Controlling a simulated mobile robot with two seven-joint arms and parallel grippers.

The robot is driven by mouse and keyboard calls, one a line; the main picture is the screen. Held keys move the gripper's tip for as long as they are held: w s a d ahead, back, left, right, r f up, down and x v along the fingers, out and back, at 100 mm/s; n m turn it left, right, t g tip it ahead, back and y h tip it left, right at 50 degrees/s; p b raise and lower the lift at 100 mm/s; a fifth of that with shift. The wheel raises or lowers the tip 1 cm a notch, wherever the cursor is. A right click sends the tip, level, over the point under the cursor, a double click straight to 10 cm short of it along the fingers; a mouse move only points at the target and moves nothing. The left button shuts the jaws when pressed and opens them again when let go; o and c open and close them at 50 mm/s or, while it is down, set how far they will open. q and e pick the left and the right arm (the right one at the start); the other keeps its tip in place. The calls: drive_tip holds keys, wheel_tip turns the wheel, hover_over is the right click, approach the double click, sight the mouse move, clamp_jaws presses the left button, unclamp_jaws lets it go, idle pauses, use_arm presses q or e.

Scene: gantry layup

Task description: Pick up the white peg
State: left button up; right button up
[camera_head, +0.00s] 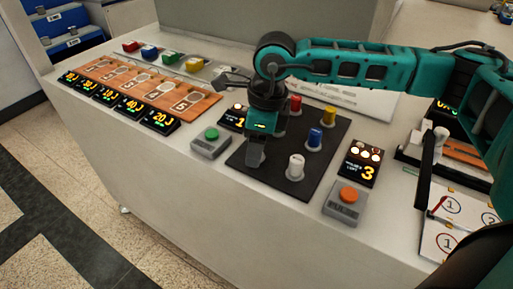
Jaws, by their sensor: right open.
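The white peg (296,167) stands upright near the front edge of the dark pegboard (277,181). My right gripper (257,153) is over the left part of the board, left of the white peg and apart from it. It points down, is open and holds nothing; only one finger shows clearly. A red peg (295,104), a yellow peg (328,116) and a blue peg (315,138) stand behind the white peg. The gripper and wrist cover the board's back left part. My left gripper is not in view.
A green-button box (210,142) is left of the board, and an orange-button box (345,204) is right of it. A display showing 3 (360,165) stands beside the board. A wooden numbered panel (140,88) lies left. Numbered white cards (450,207) lie right.

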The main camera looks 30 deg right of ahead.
clamp_jaws()
idle(0.5)
drive_tip(key=shift+r, duration=0.15)
